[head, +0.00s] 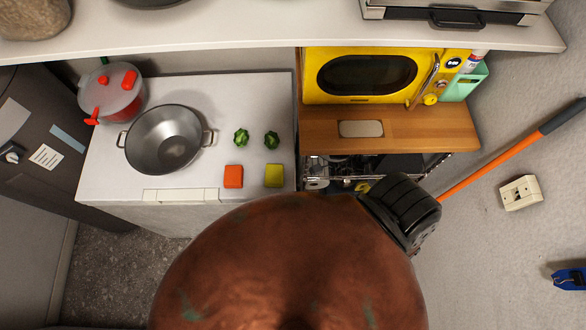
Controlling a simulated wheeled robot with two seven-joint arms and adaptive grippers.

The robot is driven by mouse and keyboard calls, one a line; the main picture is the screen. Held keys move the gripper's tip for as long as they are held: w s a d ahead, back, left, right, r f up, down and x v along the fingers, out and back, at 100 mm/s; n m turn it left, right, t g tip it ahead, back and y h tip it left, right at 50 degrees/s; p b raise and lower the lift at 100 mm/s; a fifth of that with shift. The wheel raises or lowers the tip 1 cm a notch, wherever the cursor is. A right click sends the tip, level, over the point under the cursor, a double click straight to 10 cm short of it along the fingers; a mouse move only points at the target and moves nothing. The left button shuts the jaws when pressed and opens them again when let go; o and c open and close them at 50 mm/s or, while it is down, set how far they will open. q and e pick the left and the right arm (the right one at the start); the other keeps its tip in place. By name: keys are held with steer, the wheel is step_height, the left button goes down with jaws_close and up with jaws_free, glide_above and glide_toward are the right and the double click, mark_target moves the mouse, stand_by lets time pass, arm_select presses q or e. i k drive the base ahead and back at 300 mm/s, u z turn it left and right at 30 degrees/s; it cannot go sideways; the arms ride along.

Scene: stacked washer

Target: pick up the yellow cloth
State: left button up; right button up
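A small flat yellow square (274,175) lies near the front right corner of the white counter. It is the thing that best fits the yellow cloth, though I cannot tell whether it is cloth or sponge. An orange square (233,176) lies just to its left, apart from it. No gripper fingers can be made out. A large copper-brown rounded form (290,260) fills the lower middle, with a black ribbed part (405,212) at its upper right. I cannot tell what these are. They hide what lies below the counter.
The counter (220,95) also holds a steel wok (165,140), a red pot (110,92) and two green peppers (241,138). On the right are a yellow microwave (440,62) on a wooden top (420,125) and an open rack (330,167). A shelf overhangs the back.

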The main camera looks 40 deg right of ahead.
mark_target(273, 175)
steer(key=k, duration=0.95)
steer(key=z, duration=0.25)
steer(key=i, duration=0.6)
steer(key=z, duration=0.45)
